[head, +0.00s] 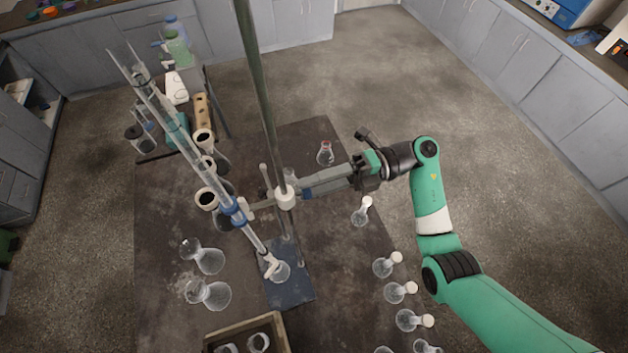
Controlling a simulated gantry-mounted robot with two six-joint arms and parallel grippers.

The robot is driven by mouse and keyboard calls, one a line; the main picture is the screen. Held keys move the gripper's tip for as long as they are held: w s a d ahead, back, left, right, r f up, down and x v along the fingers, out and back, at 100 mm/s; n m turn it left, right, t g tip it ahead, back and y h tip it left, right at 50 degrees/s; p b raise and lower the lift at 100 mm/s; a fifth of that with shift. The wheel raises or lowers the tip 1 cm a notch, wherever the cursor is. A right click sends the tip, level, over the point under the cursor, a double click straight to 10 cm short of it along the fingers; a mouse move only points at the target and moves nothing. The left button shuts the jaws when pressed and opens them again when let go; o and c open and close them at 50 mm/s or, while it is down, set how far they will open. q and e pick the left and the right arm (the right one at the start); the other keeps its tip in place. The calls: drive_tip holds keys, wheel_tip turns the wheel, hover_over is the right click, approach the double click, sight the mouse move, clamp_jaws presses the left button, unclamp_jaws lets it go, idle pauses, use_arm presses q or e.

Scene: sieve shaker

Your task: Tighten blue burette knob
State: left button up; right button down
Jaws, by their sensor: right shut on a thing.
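My right gripper (304,189) reaches in from the right and is shut at the blue burette knob (307,182), of which only a little blue shows between the fingertips. The knob is beside the white clamp boss (285,199) on the tall grey-green stand rod (258,85). A clamp arm runs left from the boss to a blue collar (235,212) around the clear burette (180,135), which leans in the picture. A flask (277,271) stands under the burette on the dark blue stand base (289,297). My left gripper is not in view.
Stoppered flasks (386,265) line the table's right side. Two clear flasks (209,292) stand at left, and dark-mouthed vessels (206,199) are close behind the burette. A wooden tray (214,336) holds glassware at the front. A red-topped flask (325,152) stands behind my gripper.

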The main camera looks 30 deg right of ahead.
idle(0.3)
drive_tip(key=shift+c, duration=2.2)
unclamp_jaws()
drive_tip(key=shift+d, duration=0.1)
drive_tip(key=b+v, duration=0.4)
drive_tip(key=v, duration=0.7)
drive_tip(key=shift+d, duration=0.25)
